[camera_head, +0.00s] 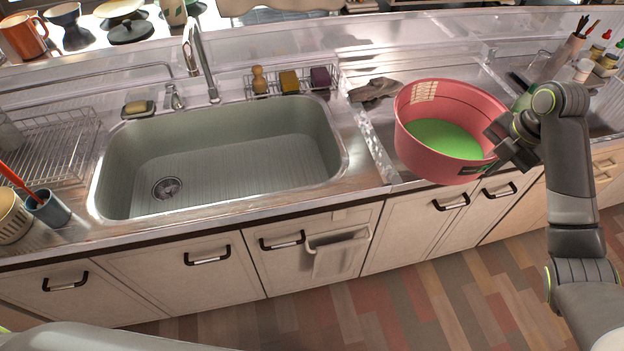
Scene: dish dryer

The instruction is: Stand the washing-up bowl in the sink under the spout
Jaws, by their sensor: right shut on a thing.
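The washing-up bowl (425,152) is pink outside with a green floor inside. It is over the right-hand counter by its front edge, roughly upright; I cannot tell whether it touches the counter. My right gripper (497,150) is shut on the right side of the bowl's wall, and its fingertips are partly hidden. The sink (240,165) is a wide grey-green basin left of the bowl, empty, with a round drain at its left. The spout (203,62) rises behind the sink's back rim and leans over it. My left gripper is not in view.
A wire dish rack (50,150) and a blue cup (48,210) with utensils stand left of the sink. A wire caddy with sponges (290,82) and a soap dish (138,109) line its back edge. A grey cloth (375,90) lies behind the bowl.

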